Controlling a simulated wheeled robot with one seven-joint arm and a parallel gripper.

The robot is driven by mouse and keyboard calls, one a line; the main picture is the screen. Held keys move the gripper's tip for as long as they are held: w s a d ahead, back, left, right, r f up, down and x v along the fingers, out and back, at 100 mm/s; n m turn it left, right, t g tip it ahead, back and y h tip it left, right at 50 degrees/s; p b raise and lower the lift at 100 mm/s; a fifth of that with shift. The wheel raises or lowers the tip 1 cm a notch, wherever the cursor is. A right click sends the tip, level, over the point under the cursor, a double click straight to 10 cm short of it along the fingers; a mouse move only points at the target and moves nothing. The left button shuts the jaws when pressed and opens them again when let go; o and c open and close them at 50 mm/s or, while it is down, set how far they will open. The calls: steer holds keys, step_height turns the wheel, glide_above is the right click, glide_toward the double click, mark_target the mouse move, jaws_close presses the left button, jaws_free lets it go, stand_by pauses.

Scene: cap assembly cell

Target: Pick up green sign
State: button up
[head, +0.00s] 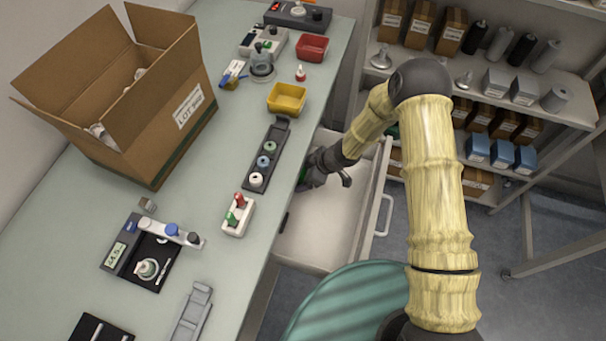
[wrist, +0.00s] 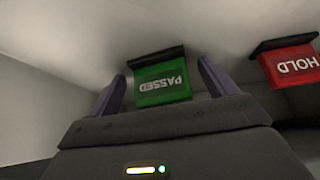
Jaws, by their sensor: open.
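The green sign (wrist: 163,84) reads PASSED upside down and has a dark strip along its upper edge in the wrist view. My gripper (wrist: 161,78) is open, with one purple finger on each side of the sign. Gaps show between the fingers and the sign, and I cannot tell how deep between them it sits. In the head view my gripper (head: 307,182) is low in the open drawer (head: 322,228), by the table edge.
A red HOLD sign (wrist: 292,66) is to the right of the green one. The drawer's pale walls are close around my gripper. The table (head: 205,260) edge runs along the drawer's left side. A shelf unit (head: 505,105) stands beyond it.

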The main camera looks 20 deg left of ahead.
steer(key=c, duration=1)
steer(key=shift+s+d+r, duration=0.1)
steer(key=shift+d+r, duration=0.3)
steer(key=shift+r, duration=0.1)
steer(key=s+d+r, duration=0.2)
steer(key=d+r, duration=0.1)
steer(key=d, duration=0.3)
steer(key=s+d+r+b, duration=0.1)
steer(key=d+r, duration=0.3)
steer(key=d, duration=0.2)
steer(key=shift+s+d, duration=0.3)
steer(key=shift+s, duration=0.05)
